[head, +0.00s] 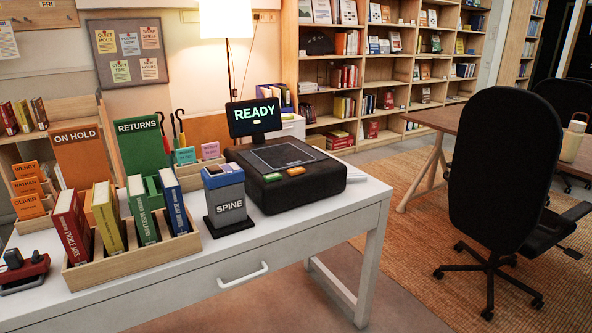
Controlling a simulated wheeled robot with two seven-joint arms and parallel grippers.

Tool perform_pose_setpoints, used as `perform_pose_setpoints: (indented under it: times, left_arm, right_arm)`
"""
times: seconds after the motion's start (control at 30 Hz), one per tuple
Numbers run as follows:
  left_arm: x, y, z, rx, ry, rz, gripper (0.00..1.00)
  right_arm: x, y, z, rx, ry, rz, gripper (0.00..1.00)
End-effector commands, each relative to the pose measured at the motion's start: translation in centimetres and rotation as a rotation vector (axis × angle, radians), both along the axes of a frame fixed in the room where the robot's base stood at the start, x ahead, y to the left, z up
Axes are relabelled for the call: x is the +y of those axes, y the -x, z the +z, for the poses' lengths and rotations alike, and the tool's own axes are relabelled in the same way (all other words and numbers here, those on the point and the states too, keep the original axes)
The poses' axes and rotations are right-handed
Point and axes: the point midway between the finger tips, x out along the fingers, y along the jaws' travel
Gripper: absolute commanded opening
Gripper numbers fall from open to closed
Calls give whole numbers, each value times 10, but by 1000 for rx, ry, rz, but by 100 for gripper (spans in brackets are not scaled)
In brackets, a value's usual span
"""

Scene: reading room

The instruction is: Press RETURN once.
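A black desk machine (290,178) stands on the right part of the white desk. Its small screen (253,117) reads READY. Two buttons sit on its front edge: a green one (272,177) on the left and an orange one (307,170) on the right. Any lettering on them is too small to read, so I cannot tell which is RETURN. The grey pad (282,156) on its top is empty. Neither of my grippers is in view.
Left of the machine on the white desk (290,238) stand a grey SPINE holder (228,206), a wooden book tray (131,262), a green RETURNS board (140,148) and an ON HOLD board (84,158). A black chair (499,165) stands to the right.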

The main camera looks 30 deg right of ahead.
Motion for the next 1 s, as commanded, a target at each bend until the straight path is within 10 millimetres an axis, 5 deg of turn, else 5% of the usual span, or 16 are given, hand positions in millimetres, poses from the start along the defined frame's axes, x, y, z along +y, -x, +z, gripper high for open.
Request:
perform_pose_setpoints:
  times: [0.17,1.0]
  left_arm:
    - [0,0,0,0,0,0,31]
    - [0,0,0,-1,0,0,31]
  right_arm:
    - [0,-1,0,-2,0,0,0]
    - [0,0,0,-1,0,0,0]
